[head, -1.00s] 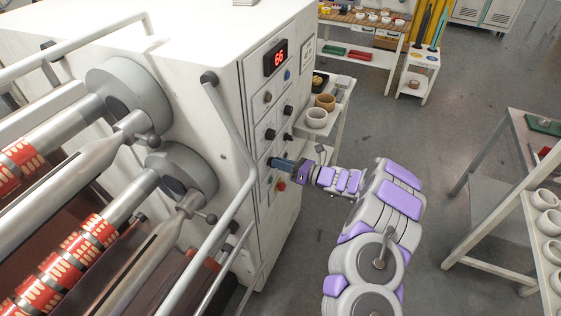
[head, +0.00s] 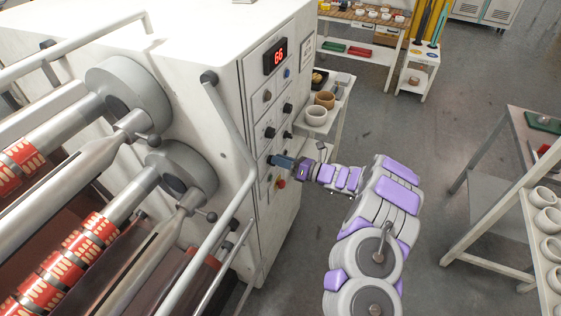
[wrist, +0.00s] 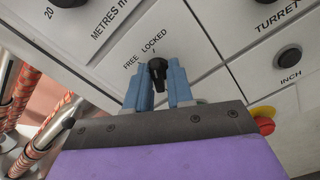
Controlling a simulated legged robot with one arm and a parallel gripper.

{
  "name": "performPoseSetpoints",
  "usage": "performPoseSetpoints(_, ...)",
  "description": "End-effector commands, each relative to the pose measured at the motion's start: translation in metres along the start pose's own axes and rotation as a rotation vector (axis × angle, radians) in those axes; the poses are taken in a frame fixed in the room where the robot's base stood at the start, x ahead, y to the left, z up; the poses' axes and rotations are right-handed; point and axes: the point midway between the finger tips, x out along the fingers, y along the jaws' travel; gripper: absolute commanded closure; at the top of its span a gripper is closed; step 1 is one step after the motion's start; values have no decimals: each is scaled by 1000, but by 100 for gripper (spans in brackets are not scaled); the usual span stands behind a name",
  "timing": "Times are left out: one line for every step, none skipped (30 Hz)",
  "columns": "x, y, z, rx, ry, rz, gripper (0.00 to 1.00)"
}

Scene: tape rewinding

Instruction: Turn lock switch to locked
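The lock switch (wrist: 157,70) is a small black knob on the machine's pale front panel. In the wrist view it sits under the printed words FREE and LOCKED, and its upper end points up towards the LOCKED side; its exact setting is hard to tell. My gripper (wrist: 160,82) has its two blue fingers on either side of the knob, close together with the knob filling the gap, and looks shut on it. In the head view my gripper (head: 276,161) reaches the lower part of the panel and hides the switch.
A red emergency button (wrist: 263,120) lies just right of my gripper. Black knobs, including the INCH button (wrist: 289,58), surround it. A long grey handrail (head: 232,125) runs left of the panel.

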Motion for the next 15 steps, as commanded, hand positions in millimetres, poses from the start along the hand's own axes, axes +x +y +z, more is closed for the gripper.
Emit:
performPoseSetpoints(0,0,0,0,1,1,73)
performPoseSetpoints(0,1,0,0,1,1,70)
performPoseSetpoints(0,1,-1,0,1,1,66)
performPoseSetpoints(0,2,-1,0,1,2,64)
performPoseSetpoints(0,2,-1,0,1,2,63)
performPoseSetpoints(0,2,-1,0,2,2,63)
performPoseSetpoints(0,2,-1,0,2,2,63)
performPoseSetpoints(0,2,-1,0,2,3,63)
performPoseSetpoints(0,2,-1,0,2,3,63)
performPoseSetpoints(0,2,-1,0,2,3,63)
performPoseSetpoints(0,2,-1,0,3,3,63)
performPoseSetpoints(-1,2,-1,0,3,3,63)
performPoseSetpoints(-2,2,-1,0,2,3,63)
performPoseSetpoints(-4,2,-1,0,2,2,63)
performPoseSetpoints(-8,2,-1,0,2,2,63)
